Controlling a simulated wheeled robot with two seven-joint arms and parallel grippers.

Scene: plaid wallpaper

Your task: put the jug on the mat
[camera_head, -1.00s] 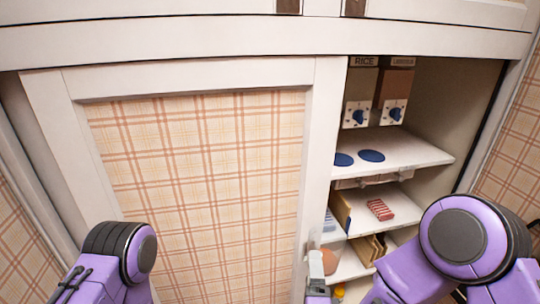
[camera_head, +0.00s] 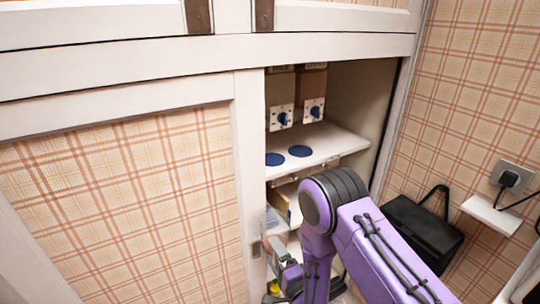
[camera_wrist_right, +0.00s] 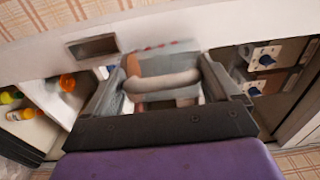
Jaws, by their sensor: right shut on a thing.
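My right gripper (camera_head: 284,262) is low in front of the cupboard opening, beside the sliding door's edge. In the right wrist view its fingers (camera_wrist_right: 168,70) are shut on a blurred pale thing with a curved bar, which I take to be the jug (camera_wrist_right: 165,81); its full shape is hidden. Two round blue mats, a left one (camera_head: 275,159) and a right one (camera_head: 300,151), lie on the shelf above the gripper. Both look bare. My left gripper is out of view.
Two dispensers with blue knobs (camera_head: 284,118) (camera_head: 315,111) hang above the mats. The plaid door (camera_head: 120,200) covers the cupboard's left side. Bottles (camera_wrist_right: 22,114) stand on a lower shelf. A black box (camera_head: 425,228) hangs on the right wall.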

